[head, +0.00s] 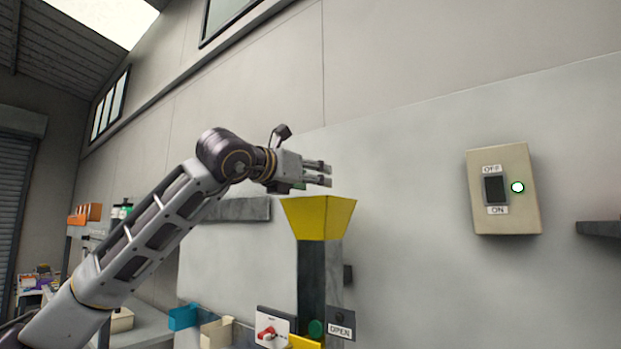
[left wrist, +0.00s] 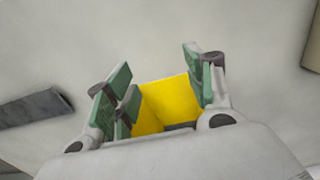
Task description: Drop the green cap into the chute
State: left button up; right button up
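The chute is a yellow funnel (head: 318,218) on a dark upright post (head: 313,270); its yellow inside (left wrist: 170,100) shows in the left wrist view. My left gripper (head: 325,174) is just above the funnel's rim, reaching in from the left. In the left wrist view its green-padded fingers (left wrist: 165,92) stand apart with the yellow funnel between them, and no object shows between them. I cannot make out a separate green cap; a small green patch at the gripper's underside in the head view may be a finger pad. My right gripper is not in view.
A beige OFF/ON switch box (head: 505,190) with a small light is on the wall at right. Blue (head: 184,317) and cream (head: 216,331) bins stand lower left.

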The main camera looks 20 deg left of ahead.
pick_arm(q)
jog(key=shift+s, duration=0.1)
jog(key=v, duration=1.1)
jog(key=shift+s, duration=0.4)
jog(key=shift+a, duration=0.1)
dwell(1.0)
